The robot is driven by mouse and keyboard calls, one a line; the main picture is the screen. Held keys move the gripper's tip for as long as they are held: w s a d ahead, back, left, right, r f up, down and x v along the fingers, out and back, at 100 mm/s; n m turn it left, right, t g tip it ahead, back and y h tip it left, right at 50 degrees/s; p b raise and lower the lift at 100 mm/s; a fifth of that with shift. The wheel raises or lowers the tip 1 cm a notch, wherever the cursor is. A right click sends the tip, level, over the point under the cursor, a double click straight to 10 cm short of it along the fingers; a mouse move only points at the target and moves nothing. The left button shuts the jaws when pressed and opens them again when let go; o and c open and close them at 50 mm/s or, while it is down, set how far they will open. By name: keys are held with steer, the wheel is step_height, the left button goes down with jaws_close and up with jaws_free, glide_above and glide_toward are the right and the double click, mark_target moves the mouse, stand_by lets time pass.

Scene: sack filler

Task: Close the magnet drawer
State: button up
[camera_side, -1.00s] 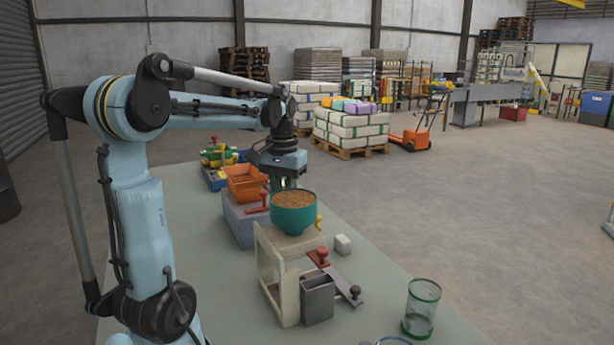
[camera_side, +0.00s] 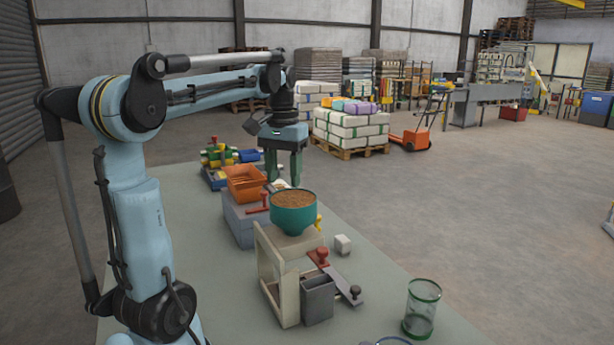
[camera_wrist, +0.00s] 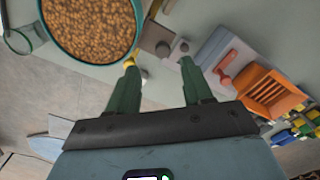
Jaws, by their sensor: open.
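My gripper (camera_side: 283,181) points down behind the teal bowl of grain (camera_side: 293,222) in the side view, with its two green fingers apart and nothing held between them. In the wrist view, my gripper (camera_wrist: 158,66) has its left fingertip over or beside a small yellow piece (camera_wrist: 129,63) at the bowl's rim; I cannot tell whether they touch. That yellow piece (camera_side: 319,222) shows right of the bowl in the side view. I cannot tell for sure which part is the magnet drawer; the bowl and its pale stand (camera_side: 268,270) hide much of this area.
An orange tray (camera_side: 245,183) sits on a grey block with a red handle. A white block (camera_side: 342,244) and a green-rimmed glass (camera_side: 421,308) stand on the table.

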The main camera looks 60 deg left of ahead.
step_height(320, 180, up, 6)
steer(key=shift+r, duration=0.2)
steer(key=shift+d, duration=0.1)
stand_by(0.3)
steer(key=w+d+f+m+t, duration=0.2)
steer(key=w+d+f+m, duration=0.15)
steer(key=d, duration=0.35)
steer(key=w+d+f+m+t, duration=0.25)
steer(key=d+f+m, duration=0.2)
steer(key=d, duration=0.25)
steer(key=s+d+f+t, duration=0.2)
steer(key=s+d+f, duration=0.3)
steer(key=d+f, duration=0.3)
steer(key=shift+d+f+t, duration=0.2)
steer(key=shift+d+t, duration=0.15)
steer(key=shift+d, duration=0.25)
